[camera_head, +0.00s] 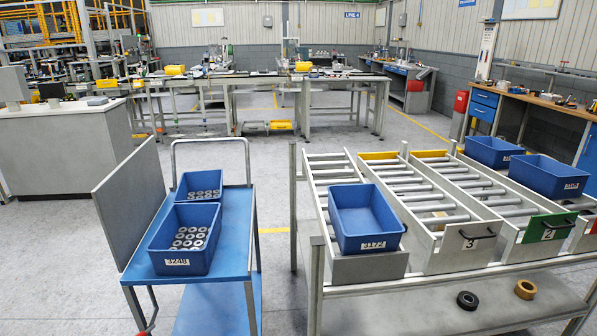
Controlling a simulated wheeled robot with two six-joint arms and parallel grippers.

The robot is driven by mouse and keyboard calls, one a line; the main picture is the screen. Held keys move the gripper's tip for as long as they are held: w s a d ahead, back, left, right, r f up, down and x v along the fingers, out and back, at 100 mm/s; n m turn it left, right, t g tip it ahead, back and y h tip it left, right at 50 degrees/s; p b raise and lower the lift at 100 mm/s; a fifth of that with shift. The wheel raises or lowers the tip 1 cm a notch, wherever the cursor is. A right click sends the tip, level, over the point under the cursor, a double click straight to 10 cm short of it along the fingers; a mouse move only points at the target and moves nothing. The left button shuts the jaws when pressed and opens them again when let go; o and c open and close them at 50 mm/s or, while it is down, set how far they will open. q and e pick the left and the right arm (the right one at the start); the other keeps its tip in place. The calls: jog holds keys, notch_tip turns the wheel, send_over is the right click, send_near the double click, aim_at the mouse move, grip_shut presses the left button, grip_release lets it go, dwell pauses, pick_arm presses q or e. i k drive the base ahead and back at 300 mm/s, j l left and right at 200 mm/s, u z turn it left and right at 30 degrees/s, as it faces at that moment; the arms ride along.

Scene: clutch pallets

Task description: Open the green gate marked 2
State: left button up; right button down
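The green gate (548,228) stands upright across the near end of a roller lane on the right of the head view. It has a dark handle along its top and a small mark below that looks like a 2. It appears closed. Neither of my grippers is in view.
A grey gate marked 3 (468,246) is left of the green one, and a red-edged gate (590,226) is at the right edge. Blue bins sit on the rollers (366,217) and on the blue cart (232,225). Tape rolls (467,300) lie on the lower shelf.

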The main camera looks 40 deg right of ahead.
aim_at(555, 231)
jog(key=z, duration=2.75)
jog(key=i+l, duration=0.15)
